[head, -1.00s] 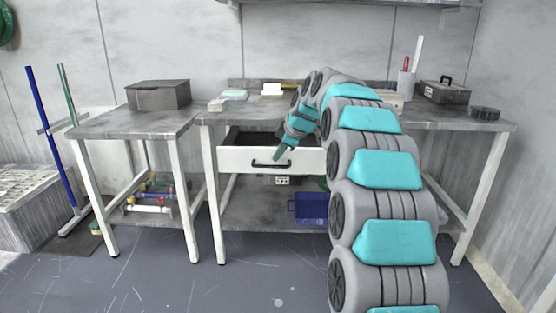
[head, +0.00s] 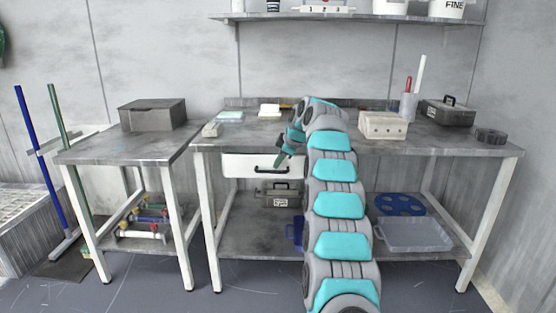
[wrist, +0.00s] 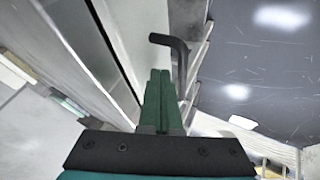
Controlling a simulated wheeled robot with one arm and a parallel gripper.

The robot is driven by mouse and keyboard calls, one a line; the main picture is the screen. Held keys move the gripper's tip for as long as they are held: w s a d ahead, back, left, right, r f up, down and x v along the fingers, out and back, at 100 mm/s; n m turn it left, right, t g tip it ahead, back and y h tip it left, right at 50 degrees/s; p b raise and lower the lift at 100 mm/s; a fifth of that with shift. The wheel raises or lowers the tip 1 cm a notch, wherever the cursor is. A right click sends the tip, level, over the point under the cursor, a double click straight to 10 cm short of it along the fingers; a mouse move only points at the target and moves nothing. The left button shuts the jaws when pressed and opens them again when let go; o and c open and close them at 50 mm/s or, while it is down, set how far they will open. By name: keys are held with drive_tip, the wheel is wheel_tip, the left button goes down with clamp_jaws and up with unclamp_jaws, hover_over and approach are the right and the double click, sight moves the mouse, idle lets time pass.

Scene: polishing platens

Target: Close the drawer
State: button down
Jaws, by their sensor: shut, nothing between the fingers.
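The drawer (head: 238,165) has a white front and sits under the top of the middle workbench (head: 240,139). Its front is up close beneath the bench top and no inside shows in the head view; I cannot tell whether it is fully flush. The black bar handle (head: 262,171) is on the front, and it also shows in the wrist view (wrist: 178,48). My gripper (head: 279,163) is shut and empty, with its green fingertips at the drawer front beside the handle. In the wrist view the fingers (wrist: 158,76) are together, and contact is unclear.
A dark box (head: 152,115) stands on the left table. A white block (head: 383,125), a cup (head: 408,106) and a toolbox (head: 447,112) stand on the bench top. The lower shelf holds a grey tray (head: 415,236). My arm hides part of the bench.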

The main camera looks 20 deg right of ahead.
drive_tip(key=shift+w+d+r+p, duration=0.1)
drive_tip(key=shift+w+d+p, duration=0.15)
drive_tip(key=shift+w, duration=0.25)
drive_tip(key=shift+w+d+r+p, duration=0.15)
drive_tip(key=shift+w+p, duration=0.15)
drive_tip(key=shift+w, duration=0.15)
drive_tip(key=shift+f, duration=0.1)
drive_tip(key=shift+w+r, duration=0.1)
drive_tip(key=shift+r, duration=0.1)
